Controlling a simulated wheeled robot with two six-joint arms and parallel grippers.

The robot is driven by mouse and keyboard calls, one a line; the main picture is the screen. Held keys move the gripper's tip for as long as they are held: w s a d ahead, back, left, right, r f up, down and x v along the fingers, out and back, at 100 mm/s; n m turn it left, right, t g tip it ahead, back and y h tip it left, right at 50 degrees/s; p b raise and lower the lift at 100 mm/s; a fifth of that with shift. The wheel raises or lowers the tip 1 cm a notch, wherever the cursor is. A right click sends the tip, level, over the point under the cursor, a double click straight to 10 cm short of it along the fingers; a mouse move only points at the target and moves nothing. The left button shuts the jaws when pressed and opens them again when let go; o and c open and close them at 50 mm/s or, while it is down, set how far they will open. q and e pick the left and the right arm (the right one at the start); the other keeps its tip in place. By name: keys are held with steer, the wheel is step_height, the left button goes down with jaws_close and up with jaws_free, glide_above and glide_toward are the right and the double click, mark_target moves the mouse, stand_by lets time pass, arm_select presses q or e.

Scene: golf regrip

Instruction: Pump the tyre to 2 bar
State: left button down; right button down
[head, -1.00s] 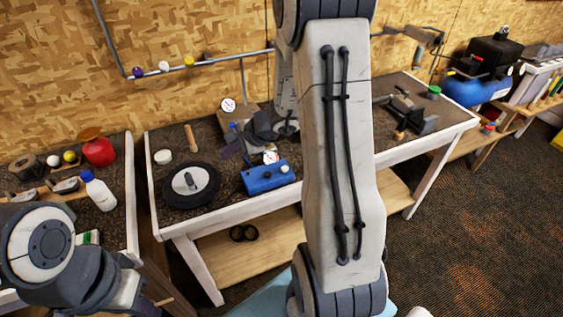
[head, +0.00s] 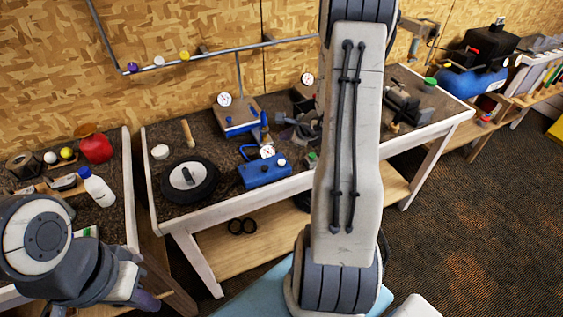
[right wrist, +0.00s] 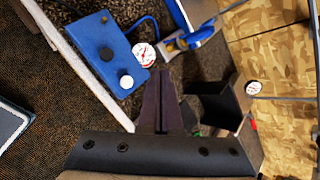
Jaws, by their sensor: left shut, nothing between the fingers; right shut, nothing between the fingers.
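The tyre (head: 204,189) is a black wheel with a pale hub, lying flat on the bench. A blue box (head: 264,174) with knobs stands to its right. A round white gauge (head: 267,151) sits at the box's back edge; its reading is too small to tell. The right wrist view also shows the blue box (right wrist: 92,38) and gauge (right wrist: 145,54). My right gripper (right wrist: 160,85) is shut and empty, to the right of the box in the head view and partly hidden by my arm. My left gripper (head: 150,301) is shut and empty at the lower left, away from the tyre.
A blue device with a second gauge (head: 224,99) stands behind the box. A wooden-handled tool (head: 187,132) and white round item (head: 160,152) lie behind the tyre. A vise (head: 405,104) is on the right. A white bottle (head: 97,187) stands on the left bench.

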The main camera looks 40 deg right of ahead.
steer(key=b, duration=0.4)
glide_above(284, 163)
step_height(284, 163, down, 7)
steer(key=shift+f, duration=0.15)
steer(key=shift+f+b, duration=0.45)
steer(key=shift+b, duration=0.3)
stand_by(1.1)
steer(key=shift+f+b, duration=0.4)
steer(key=shift+b, duration=0.45)
steer(key=shift+s+f+b, duration=0.1)
steer(key=shift+f+b, duration=0.45)
steer(key=shift+b, duration=0.2)
stand_by(0.5)
steer(key=shift+r, duration=0.1)
stand_by(0.7)
steer(key=shift+r+p, duration=0.4)
steer(key=shift+r, duration=0.45)
